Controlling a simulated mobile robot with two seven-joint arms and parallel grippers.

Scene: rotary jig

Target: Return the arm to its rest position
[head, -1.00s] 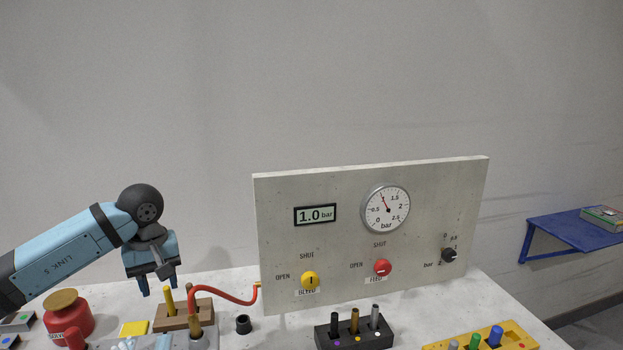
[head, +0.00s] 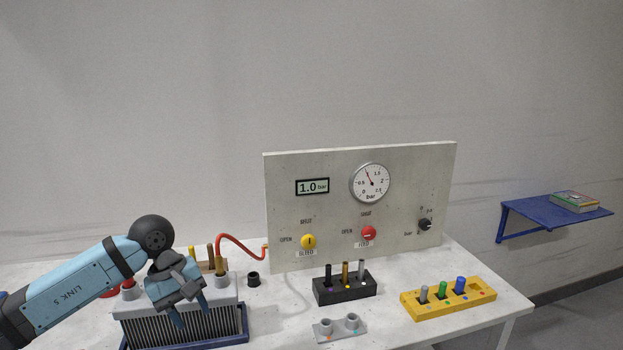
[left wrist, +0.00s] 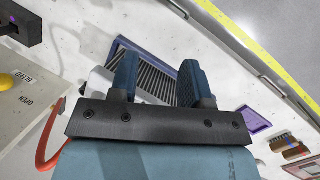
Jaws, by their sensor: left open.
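My left gripper (head: 193,312) is open and empty, fingers pointing down, at the lower left of the head view. It is in front of and above a finned grey block (head: 230,322) in a blue tray (head: 231,341). In the left wrist view the two blue fingers (left wrist: 160,82) stand apart with the finned block (left wrist: 151,75) beyond them. The arm partly hides the block and a red container (head: 110,292) behind it. My right gripper is not in view.
A grey panel (head: 340,215) with yellow and red knobs stands at the back. A red hose (head: 238,246) runs to it. A black peg block (head: 345,290), a grey two-socket piece (head: 339,331) and a yellow peg rack (head: 449,301) sit on the table. A blue shelf (head: 540,215) is at right.

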